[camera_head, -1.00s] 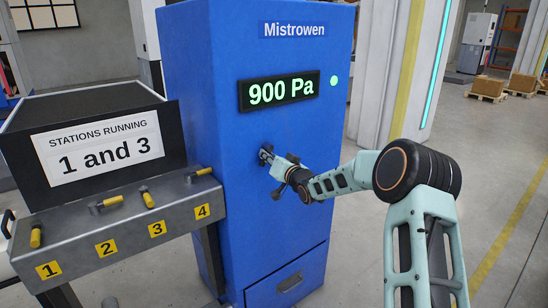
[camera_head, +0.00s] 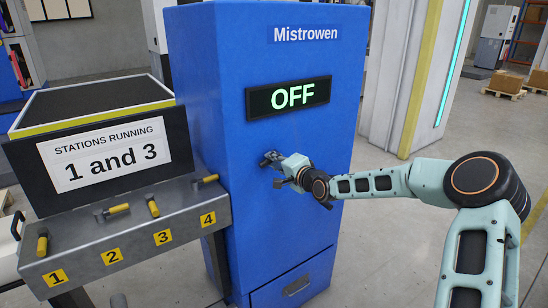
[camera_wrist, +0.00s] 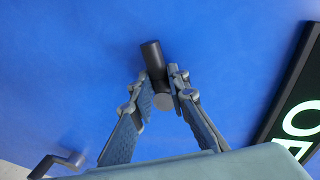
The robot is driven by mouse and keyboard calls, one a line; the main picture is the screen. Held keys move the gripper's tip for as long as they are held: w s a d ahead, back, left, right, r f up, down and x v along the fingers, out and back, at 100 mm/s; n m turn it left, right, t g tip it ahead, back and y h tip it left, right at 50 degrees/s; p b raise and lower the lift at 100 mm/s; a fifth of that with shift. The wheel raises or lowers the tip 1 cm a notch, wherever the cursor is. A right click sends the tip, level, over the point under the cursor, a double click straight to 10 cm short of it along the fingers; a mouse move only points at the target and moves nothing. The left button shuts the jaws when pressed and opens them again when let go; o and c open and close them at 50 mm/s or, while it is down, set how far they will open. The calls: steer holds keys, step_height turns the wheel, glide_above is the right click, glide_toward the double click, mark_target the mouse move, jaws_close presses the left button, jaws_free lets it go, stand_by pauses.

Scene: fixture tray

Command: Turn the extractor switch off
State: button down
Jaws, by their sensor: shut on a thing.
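The blue extractor cabinet (camera_head: 235,130), labelled Mistrowen, stands in the middle of the head view. Its display (camera_head: 288,97) reads OFF, and part of the display shows at the right of the wrist view (camera_wrist: 298,110). The dark switch handle (camera_wrist: 152,58) sticks out from the blue front and shows between my fingers. In the head view the switch (camera_head: 267,159) is small and partly hidden by my gripper (camera_head: 277,165). My gripper is shut on the handle, with one finger on each side, in the wrist view (camera_wrist: 158,82).
A steel bench (camera_head: 135,238) at left carries yellow-handled valves numbered 1 to 4. A sign (camera_head: 103,153) behind them reads "Stations running 1 and 3". A drawer handle (camera_head: 296,284) is low on the cabinet. Open floor lies to the right.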

steer(key=shift+r+m+y, duration=0.15)
steer(key=shift+r+m, duration=0.05)
steer(key=shift+m, duration=0.45)
steer(key=shift+r+m+y, duration=0.15)
steer(key=shift+m, duration=0.5)
steer(key=c, duration=2.1)
jaws_free()
steer(key=v, duration=1.2)
steer(key=shift+w+r, duration=0.1)
steer(key=shift+r, duration=0.15)
